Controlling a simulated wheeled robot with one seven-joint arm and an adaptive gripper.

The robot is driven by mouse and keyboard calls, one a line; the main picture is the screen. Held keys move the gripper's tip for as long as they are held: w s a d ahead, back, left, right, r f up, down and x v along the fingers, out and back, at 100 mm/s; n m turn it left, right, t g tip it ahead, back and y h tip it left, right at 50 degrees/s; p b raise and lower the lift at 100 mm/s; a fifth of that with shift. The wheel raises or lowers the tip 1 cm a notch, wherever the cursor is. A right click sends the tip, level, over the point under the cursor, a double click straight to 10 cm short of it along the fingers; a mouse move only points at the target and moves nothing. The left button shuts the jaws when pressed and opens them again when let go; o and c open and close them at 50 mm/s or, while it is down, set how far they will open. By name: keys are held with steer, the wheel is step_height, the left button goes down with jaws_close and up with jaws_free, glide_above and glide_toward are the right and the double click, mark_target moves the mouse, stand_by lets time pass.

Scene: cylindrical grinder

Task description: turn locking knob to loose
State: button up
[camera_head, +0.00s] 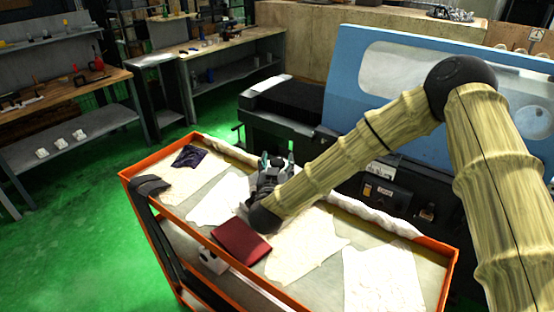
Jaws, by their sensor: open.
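The cylindrical grinder (340,62) stands at the right, with a blue cover with a window and a dark lower body. I cannot make out the locking knob; it is too small to tell or hidden, perhaps behind my arm. My gripper (278,163) is over the orange cart, its fingers pointing away toward the machine. The fingers look apart, with nothing seen held between them. From this view I cannot tell how far it is from the machine front.
An orange cart (152,208) stands before the grinder, with papers, a dark red booklet (241,241) and a dark cloth (188,156) on it. Workbenches (72,91) with tools stand at the left. The green floor (80,245) at left is clear.

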steer(key=shift+s+r, duration=0.8)
steer(key=shift+s, duration=0.3)
steer(key=c, duration=0.3)
steer(key=shift+w+f, duration=0.5)
steer(key=shift+w, duration=0.15)
steer(key=c, duration=0.7)
steer(key=shift+s, duration=0.1)
